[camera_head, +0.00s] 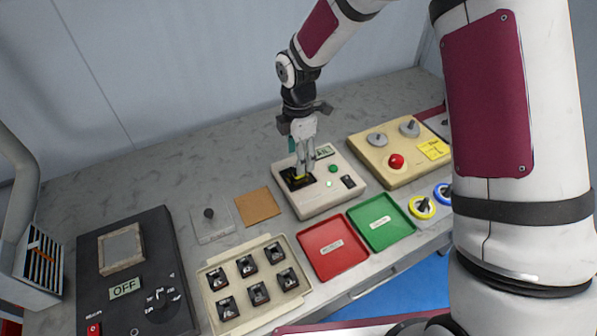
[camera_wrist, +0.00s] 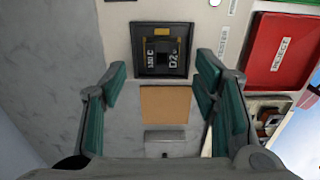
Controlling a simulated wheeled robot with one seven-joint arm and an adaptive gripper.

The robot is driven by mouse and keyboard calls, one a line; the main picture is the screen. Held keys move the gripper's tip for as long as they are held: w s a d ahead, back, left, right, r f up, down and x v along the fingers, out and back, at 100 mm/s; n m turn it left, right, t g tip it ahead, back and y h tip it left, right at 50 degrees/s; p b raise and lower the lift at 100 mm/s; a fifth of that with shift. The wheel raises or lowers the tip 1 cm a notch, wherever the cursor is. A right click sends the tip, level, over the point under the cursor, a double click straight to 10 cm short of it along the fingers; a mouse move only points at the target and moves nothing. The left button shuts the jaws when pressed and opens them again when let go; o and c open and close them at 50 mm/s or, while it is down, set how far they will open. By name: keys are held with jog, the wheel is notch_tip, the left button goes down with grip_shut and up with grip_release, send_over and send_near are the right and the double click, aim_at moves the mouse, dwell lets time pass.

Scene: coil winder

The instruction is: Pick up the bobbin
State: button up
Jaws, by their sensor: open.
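A dark bobbin (camera_wrist: 162,56) marked "130 C" and "D2" sits in a square black recess (camera_wrist: 139,70) of the pale tester box (camera_head: 322,204). In the head view, my gripper (camera_head: 304,166) is above this recess and partly hides it. In the wrist view, my gripper (camera_wrist: 162,74) is open, with its green-padded fingers wide apart and nothing between them. The bobbin appears ahead of the fingertips, between their lines. I cannot tell the exact height gap. Several other dark bobbins (camera_head: 246,265) sit in a cream tray (camera_head: 203,284) at the front.
A red reject tray (camera_head: 324,262) and a green tray (camera_head: 394,233) lie in front of the tester. A beige box with a red button (camera_head: 396,161) stands right. The bench behind is clear.

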jog(key=f+p, duration=0.1)
jog(key=f, duration=0.3)
jog(key=shift+s, duration=0.2)
jog(key=shift+w+f, duration=0.1)
jog(key=shift+f, duration=0.55)
jog(key=c, duration=1.3)
jog(key=shift+r, duration=0.1)
jog(key=shift+r, duration=0.55)
notch_tip(320, 180, up, 2)
jog(key=shift+w+r+b, duration=0.1)
jog(key=shift+b, duration=0.3)
jog(key=s+d, duration=0.1)
jog(key=s, duration=0.4)
jog(key=s+d+r, duration=0.1)
jog(key=s, duration=0.4)
jog(key=s+d, duration=0.1)
jog(key=s, duration=0.5)
jog(key=shift+d+r, duration=0.1)
jog(key=shift+r, duration=0.2)
